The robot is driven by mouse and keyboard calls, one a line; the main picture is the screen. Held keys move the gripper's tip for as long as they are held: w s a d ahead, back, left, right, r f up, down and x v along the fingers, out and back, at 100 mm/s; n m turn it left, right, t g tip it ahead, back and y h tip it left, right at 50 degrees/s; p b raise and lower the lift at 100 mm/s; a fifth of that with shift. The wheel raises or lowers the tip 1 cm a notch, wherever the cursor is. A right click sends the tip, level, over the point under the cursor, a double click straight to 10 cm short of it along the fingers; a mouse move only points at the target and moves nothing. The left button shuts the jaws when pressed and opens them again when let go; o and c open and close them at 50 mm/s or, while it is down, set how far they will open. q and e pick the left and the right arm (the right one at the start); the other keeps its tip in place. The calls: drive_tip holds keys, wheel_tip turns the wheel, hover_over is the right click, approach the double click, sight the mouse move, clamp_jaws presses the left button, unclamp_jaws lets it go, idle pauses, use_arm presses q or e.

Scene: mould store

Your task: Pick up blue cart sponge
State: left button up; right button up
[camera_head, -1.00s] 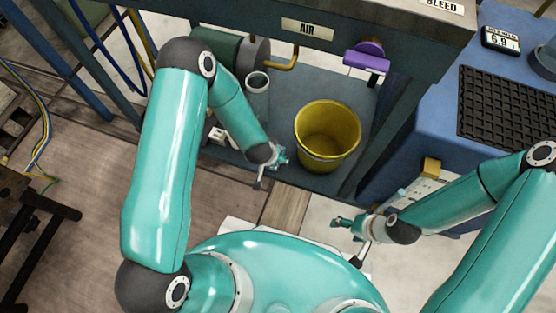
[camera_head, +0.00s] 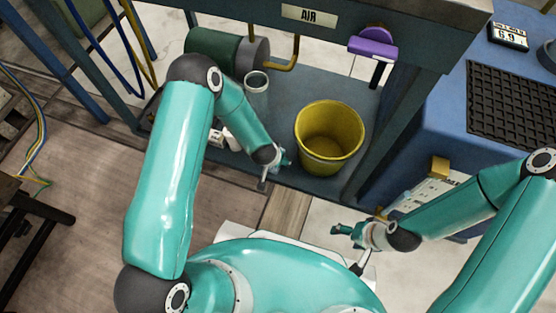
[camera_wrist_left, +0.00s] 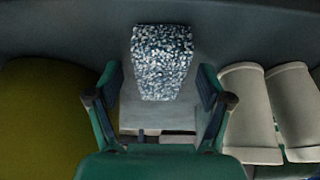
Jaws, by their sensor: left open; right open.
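The sponge (camera_wrist_left: 162,62), a speckled blue and white block, stands straight ahead in the left wrist view. My left gripper (camera_wrist_left: 160,98) is open there, with one finger on each side of the sponge's line and the sponge at or just beyond the tips. I cannot tell if they touch. In the head view my left gripper (camera_head: 280,162) hangs over the shelf's front edge, left of the yellow bucket; I cannot make out the sponge there. My right gripper (camera_head: 343,230) is open and empty over the floor, in front of the bucket.
The yellow bucket (camera_head: 329,134) stands on the grey lower shelf (camera_head: 268,108). A bench leg (camera_head: 378,140) and a blue cabinet (camera_head: 425,130) bound the right. A purple object (camera_head: 373,46) hangs above.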

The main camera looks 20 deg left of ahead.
use_arm(q)
drive_tip(key=shift+f, duration=0.25)
idle(0.4)
drive_tip(key=c, duration=1.3)
drive_tip(key=shift+s, duration=0.1)
drive_tip(key=shift+c, duration=0.2)
drive_tip(key=shift+r, duration=0.1)
